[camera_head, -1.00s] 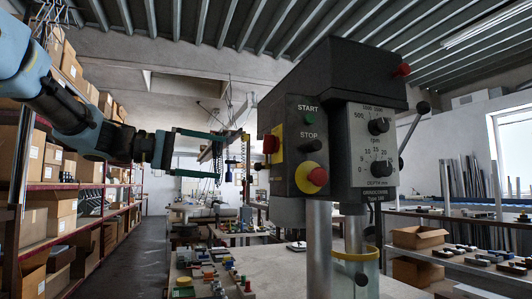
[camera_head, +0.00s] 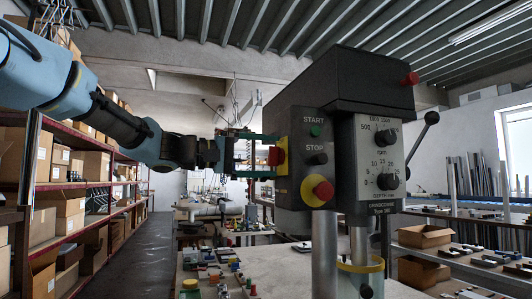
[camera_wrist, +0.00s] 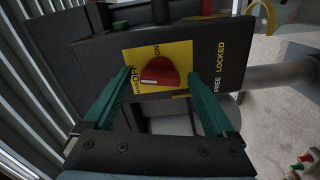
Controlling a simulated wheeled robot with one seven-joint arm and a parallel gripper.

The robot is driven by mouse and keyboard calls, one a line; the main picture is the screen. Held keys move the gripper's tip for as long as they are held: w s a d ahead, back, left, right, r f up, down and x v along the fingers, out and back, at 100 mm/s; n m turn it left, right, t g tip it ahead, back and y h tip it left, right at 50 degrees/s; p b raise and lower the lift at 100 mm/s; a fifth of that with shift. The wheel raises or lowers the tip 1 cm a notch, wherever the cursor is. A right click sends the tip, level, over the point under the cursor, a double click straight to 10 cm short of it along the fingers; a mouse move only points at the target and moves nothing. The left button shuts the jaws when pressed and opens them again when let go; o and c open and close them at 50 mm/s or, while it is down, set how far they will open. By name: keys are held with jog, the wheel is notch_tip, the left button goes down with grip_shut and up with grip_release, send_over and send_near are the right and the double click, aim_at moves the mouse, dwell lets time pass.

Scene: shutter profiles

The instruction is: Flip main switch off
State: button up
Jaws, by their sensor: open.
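The main switch is a red rotary knob (camera_wrist: 160,72) on a yellow plate (camera_wrist: 178,52) marked ON and OFF. It sits on the left side of the dark drill press head (camera_head: 370,80) and shows edge-on in the head view (camera_head: 276,156). A pale mark is on the knob's lower left; I cannot tell for sure which label it points at. My gripper (camera_head: 273,156) is open at the plate, its green fingers on either side of the knob. In the wrist view the gripper (camera_wrist: 159,75) shows gaps between fingers and knob; contact is unclear.
The front panel carries a green START button (camera_head: 315,130), a black STOP button (camera_head: 317,158) and a red emergency button (camera_head: 318,190). A bench (camera_head: 275,280) with small parts lies below. Shelves of boxes (camera_head: 92,165) stand at left. The aisle (camera_head: 120,255) is clear.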

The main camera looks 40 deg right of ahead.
jog(key=shift+c, duration=0.2)
jog(key=c, duration=1.3)
jog(key=shift+f+n+b, duration=0.1)
jog(key=shift+n+b, duration=0.35)
jog(key=shift+n, duration=0.15)
jog(key=shift+c, duration=0.2)
jog(key=shift+n, duration=0.8)
jog(key=o, duration=1.4)
jog(key=shift+a, duration=0.1)
jog(key=b+v, duration=0.4)
jog(key=v, duration=0.6)
jog(key=shift+w+a, duration=0.15)
jog(key=shift+a, duration=0.15)
